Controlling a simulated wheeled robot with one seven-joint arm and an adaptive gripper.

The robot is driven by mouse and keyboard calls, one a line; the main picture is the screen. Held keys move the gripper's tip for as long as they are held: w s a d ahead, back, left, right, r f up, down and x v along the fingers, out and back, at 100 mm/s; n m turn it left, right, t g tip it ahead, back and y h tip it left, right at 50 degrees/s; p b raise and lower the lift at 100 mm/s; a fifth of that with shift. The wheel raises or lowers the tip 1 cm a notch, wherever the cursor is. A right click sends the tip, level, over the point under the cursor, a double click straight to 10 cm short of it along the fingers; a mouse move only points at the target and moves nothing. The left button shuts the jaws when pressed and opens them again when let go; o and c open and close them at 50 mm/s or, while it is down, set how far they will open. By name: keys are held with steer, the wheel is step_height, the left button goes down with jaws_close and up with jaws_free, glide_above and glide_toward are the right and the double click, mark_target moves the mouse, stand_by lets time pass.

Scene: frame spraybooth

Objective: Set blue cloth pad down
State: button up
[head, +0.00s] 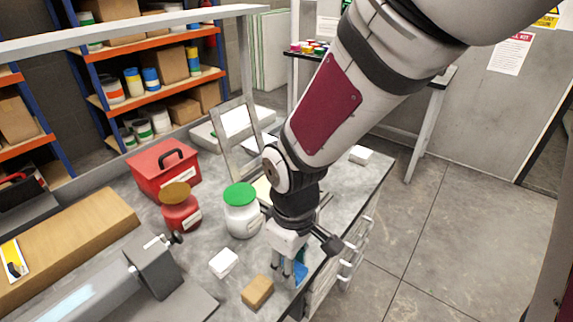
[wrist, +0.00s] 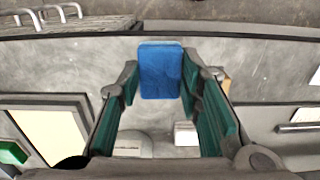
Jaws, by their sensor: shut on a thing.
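The blue cloth pad (head: 300,273) is between the fingertips of my gripper (head: 288,272), by the right front edge of the grey worktable (head: 205,290). In the wrist view the pad (wrist: 160,70) shows as a blue rectangle. The green-lined fingers of my gripper (wrist: 160,80) close on its left and right sides. In the head view the fingers partly hide the pad. I cannot tell whether its lower edge touches the tabletop.
A tan block (head: 257,292) and a white block (head: 223,263) lie left of my gripper. A green-lidded white jar (head: 241,212), a red jar (head: 180,209) and a red toolbox (head: 165,172) stand farther back. A grey vise-like machine (head: 152,268) stands at the left.

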steer(key=w, duration=0.5)
steer(key=shift+w+a+f, duration=0.3)
steer(key=shift+w+f, duration=0.05)
steer(key=shift+f, duration=1.7)
steer(key=shift+f, duration=0.2)
steer(key=o, duration=1)
steer(key=shift+r, duration=0.1)
step_height(320, 180, up, 12)
steer(key=s+d+r+m+t, duration=0.1)
steer(key=s+d+r+m, duration=0.2)
steer(key=d+r, duration=0.35)
steer(key=s+d+r+m+t, duration=0.1)
steer(key=s+d+r+m, duration=0.1)
steer(key=s+d, duration=0.4)
steer(key=s+d+r+m+t, duration=0.2)
steer(key=s+d+r+m, duration=0.1)
steer(key=s+d+m, duration=0.2)
steer(key=shift+s+d, duration=0.45)
steer(key=shift+s, duration=0.4)
